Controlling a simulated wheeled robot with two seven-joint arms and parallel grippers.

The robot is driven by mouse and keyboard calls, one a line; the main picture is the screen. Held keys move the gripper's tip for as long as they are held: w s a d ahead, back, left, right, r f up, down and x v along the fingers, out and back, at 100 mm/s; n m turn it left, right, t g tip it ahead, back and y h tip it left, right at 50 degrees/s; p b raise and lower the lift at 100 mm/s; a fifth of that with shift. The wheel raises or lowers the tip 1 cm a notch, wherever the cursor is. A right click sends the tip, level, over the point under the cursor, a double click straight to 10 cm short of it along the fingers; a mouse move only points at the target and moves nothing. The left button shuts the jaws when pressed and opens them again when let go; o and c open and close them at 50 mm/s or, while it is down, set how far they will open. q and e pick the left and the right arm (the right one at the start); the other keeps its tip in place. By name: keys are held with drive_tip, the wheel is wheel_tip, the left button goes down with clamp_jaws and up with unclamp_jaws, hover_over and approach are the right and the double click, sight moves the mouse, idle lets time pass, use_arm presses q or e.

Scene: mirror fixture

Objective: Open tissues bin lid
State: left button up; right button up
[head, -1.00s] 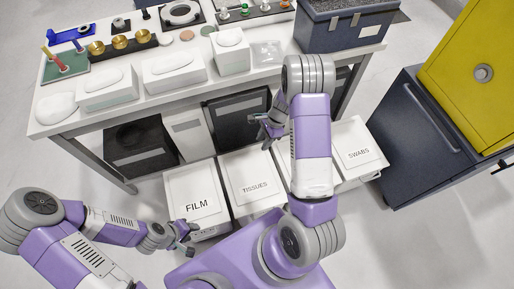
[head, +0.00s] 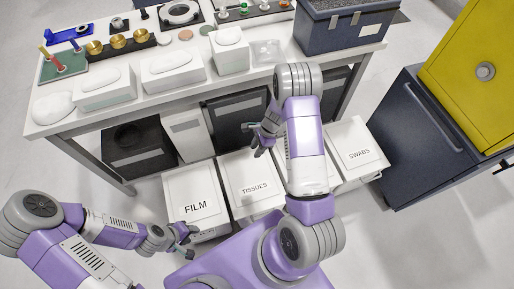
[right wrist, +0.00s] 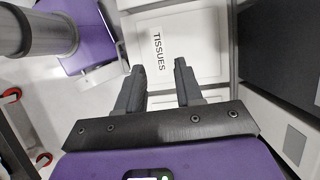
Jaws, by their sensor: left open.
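The tissues bin (head: 238,172) is a white box with a flat white lid and a TISSUES label. It stands on the floor between the film and swabs bins, and its lid lies closed. My right arm hides part of its right side. In the right wrist view the tissues bin lid (right wrist: 195,42) lies beyond my fingertips, with its label at the left. My right gripper (head: 254,138) is open and empty above the rear of this bin; its two fingers show apart in the right wrist view (right wrist: 160,66). My left gripper (head: 190,240) is open and empty near the film bin's front.
The film bin (head: 192,192) stands left and the swabs bin (head: 352,150) right. Behind is a white table (head: 130,112) with tissue boxes and trays, and dark bins (head: 235,118) beneath it. A dark cabinet (head: 425,140) stands at the right.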

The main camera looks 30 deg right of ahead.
clamp_jaws()
idle(1.1)
drive_tip(key=c, duration=0.6)
unclamp_jaws()
drive_tip(key=shift+o, duration=0.6)
unclamp_jaws()
drive_tip(key=p+v, duration=0.1)
drive_tip(key=v, duration=0.6)
drive_tip(key=shift+r, duration=0.25)
drive_tip(key=shift+d, duration=0.1)
drive_tip(key=shift+c, duration=0.2)
